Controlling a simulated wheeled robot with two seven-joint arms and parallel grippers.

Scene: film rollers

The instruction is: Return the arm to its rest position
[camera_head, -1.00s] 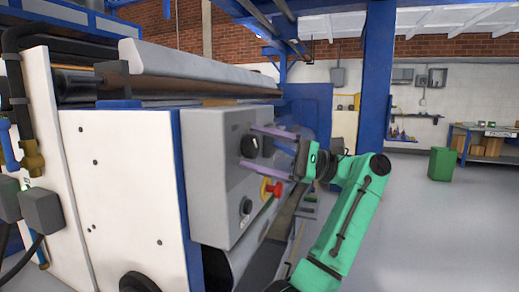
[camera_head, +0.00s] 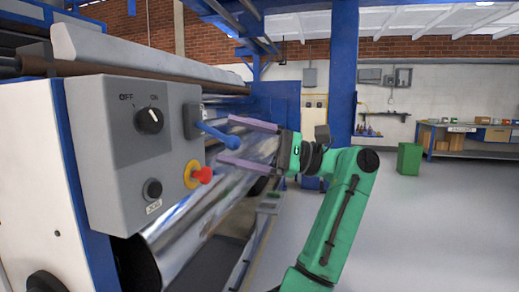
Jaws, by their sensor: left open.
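My left gripper (camera_head: 227,138) is open and empty, with two purple fingers pointing left. It is in the middle of the head view, to the right of the grey control box (camera_head: 105,180). The green arm (camera_head: 335,225) behind it is bent at the elbow and rises from the bottom edge. The fingertips overlap the picture area around the blue lever (camera_head: 215,135); I cannot tell how far apart they are in depth. The black OFF/ON knob (camera_head: 149,121) shows whole, with a white mark on it. My right gripper is not in view.
A red button (camera_head: 203,175) on a yellow ring and a small black knob (camera_head: 152,189) sit on the box. A shiny roller (camera_head: 195,215) runs behind it. A blue post (camera_head: 343,70) stands behind the arm. The floor (camera_head: 430,230) at right is clear up to a green bin (camera_head: 409,158).

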